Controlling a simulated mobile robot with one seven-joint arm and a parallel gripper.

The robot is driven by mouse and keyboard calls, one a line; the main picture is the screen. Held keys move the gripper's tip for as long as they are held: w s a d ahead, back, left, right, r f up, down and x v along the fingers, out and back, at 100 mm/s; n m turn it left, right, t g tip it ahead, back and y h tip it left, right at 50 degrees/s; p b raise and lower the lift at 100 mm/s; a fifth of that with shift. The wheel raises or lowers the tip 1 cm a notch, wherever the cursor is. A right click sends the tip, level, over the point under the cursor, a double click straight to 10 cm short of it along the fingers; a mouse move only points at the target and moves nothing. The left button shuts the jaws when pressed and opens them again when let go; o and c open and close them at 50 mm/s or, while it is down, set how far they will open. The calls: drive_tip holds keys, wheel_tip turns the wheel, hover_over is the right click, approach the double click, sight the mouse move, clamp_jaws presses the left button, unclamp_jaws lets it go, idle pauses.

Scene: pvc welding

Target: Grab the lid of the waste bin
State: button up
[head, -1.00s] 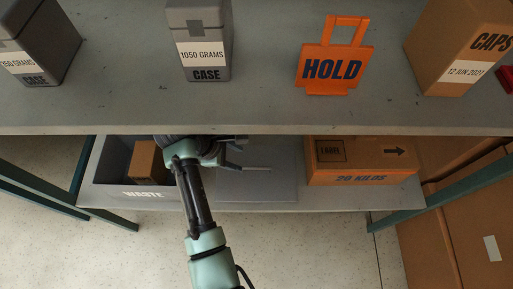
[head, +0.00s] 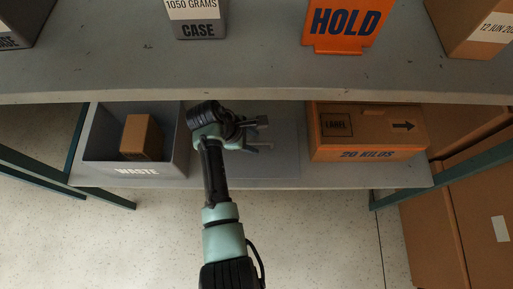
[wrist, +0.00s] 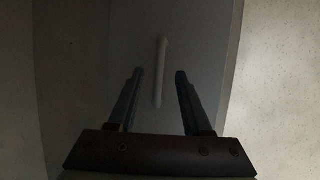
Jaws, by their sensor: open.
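The waste bin (head: 176,165) is a grey open box marked WASTE at the left of the lower shelf. A flat grey panel (head: 287,165), which looks like its lid, lies to the right of it. In the wrist view the panel (wrist: 205,50) carries a pale bar handle (wrist: 161,65). My gripper (head: 267,134) is over the panel, under the upper shelf. In the wrist view my gripper (wrist: 155,75) is open and empty, with the handle lying between and beyond the fingertips. The height gap to the handle is hard to judge.
A small brown box (head: 141,137) sits in the bin. An orange-brown carton (head: 368,132) marked 20 KILOS stands right of the panel. The upper shelf (head: 260,75) overhangs, carrying a grey case (head: 198,20) and an orange HOLD sign (head: 345,22). Brown cartons (head: 435,240) stand at the right.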

drive_tip(key=shift+x, duration=0.9)
drive_tip(key=shift+w, duration=0.1)
drive_tip(key=shift+c, duration=0.3)
clamp_jaws()
